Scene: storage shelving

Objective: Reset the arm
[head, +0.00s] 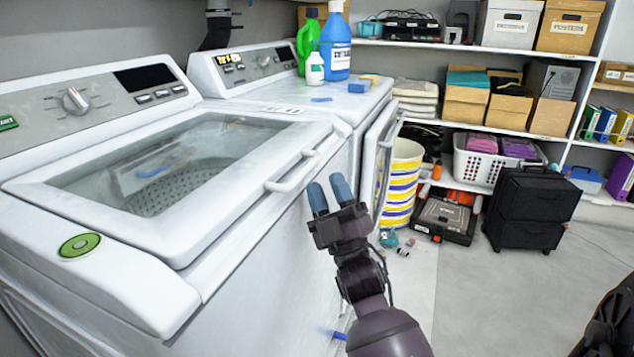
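My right gripper (330,193) has two blue fingertips that point up. They are a little apart with a narrow gap and nothing between them. It is in front of the front edge of the white top-loading washer (240,250), close to its lid handle in the picture; I cannot tell the exact distance. The washer's glass lid (170,165) is shut, and a blurred blue shape shows through or on the glass. My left gripper is not in view.
A second white machine (345,105) behind carries a green bottle (308,42), a blue bottle (336,45) and sponges. Its front door (378,160) stands open. Beyond are a striped bin (402,180), a black case (530,208) and loaded shelves (480,48).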

